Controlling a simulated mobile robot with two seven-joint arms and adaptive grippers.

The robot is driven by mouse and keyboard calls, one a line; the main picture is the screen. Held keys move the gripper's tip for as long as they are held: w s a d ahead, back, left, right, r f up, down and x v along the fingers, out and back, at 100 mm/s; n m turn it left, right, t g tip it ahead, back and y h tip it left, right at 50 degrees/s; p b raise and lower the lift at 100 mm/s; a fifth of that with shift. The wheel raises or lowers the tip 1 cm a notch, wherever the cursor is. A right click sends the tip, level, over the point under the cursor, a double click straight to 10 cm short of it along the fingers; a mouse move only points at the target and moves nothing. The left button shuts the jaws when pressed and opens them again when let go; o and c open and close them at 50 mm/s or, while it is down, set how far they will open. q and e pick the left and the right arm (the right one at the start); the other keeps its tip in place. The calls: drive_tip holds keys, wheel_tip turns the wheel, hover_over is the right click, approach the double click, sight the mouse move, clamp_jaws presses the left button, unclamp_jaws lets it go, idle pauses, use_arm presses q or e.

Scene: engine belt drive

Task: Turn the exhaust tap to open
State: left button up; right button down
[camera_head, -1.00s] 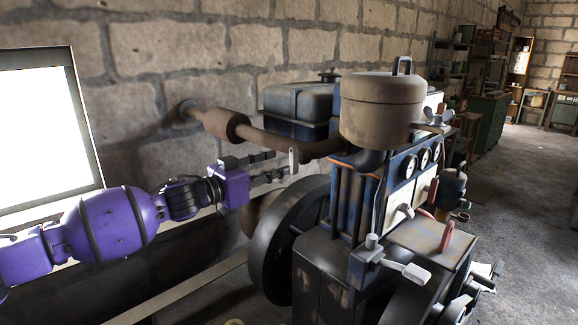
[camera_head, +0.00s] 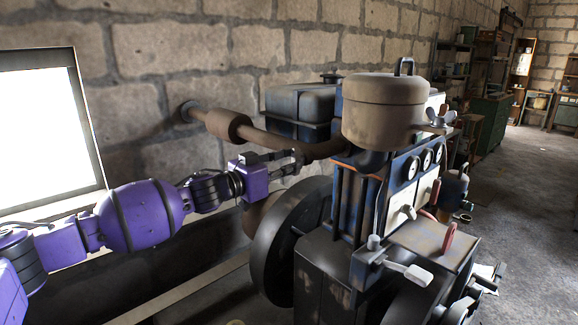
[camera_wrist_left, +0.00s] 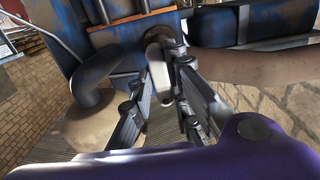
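The exhaust tap's pale lever shows in the left wrist view (camera_wrist_left: 157,58), at the pipe's engine end, in line with the gap between my fingers. The rusty exhaust pipe (camera_head: 268,137) runs from the wall to the engine (camera_head: 345,205). My left gripper (camera_head: 297,160), on the purple arm, has its fingertips at the tap, just under the pipe. In the left wrist view its two fingers (camera_wrist_left: 172,82) stand apart on either side of the lever; I see no clear grip on it. The fingers mostly hide the lever in the head view. My right gripper is out of view.
A dark flywheel (camera_head: 285,245) stands below the gripper. A dark tank (camera_head: 298,105) sits behind the pipe, and a beige canister (camera_head: 383,110) tops the engine. The stone wall (camera_head: 130,60) is behind. Open floor (camera_head: 535,200) lies to the right.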

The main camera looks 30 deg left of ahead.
use_arm(q)
clamp_jaws()
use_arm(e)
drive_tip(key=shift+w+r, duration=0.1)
use_arm(q)
drive_tip(key=shift+r+m+p, duration=0.35)
drive_tip(key=shift+m+p, duration=0.55)
drive_tip(key=shift+p, duration=0.25)
drive_tip(key=shift+m+p, duration=0.7)
drive_tip(key=shift+m, duration=0.1)
drive_tip(key=shift+w+a+f+m+p, duration=0.1)
drive_tip(key=shift+m+p, duration=0.65)
drive_tip(key=shift+m, duration=2.85)
drive_tip(key=shift+a+f+m+p, duration=0.1)
drive_tip(key=shift+m+p, duration=0.65)
drive_tip(key=shift+m, duration=2.85)
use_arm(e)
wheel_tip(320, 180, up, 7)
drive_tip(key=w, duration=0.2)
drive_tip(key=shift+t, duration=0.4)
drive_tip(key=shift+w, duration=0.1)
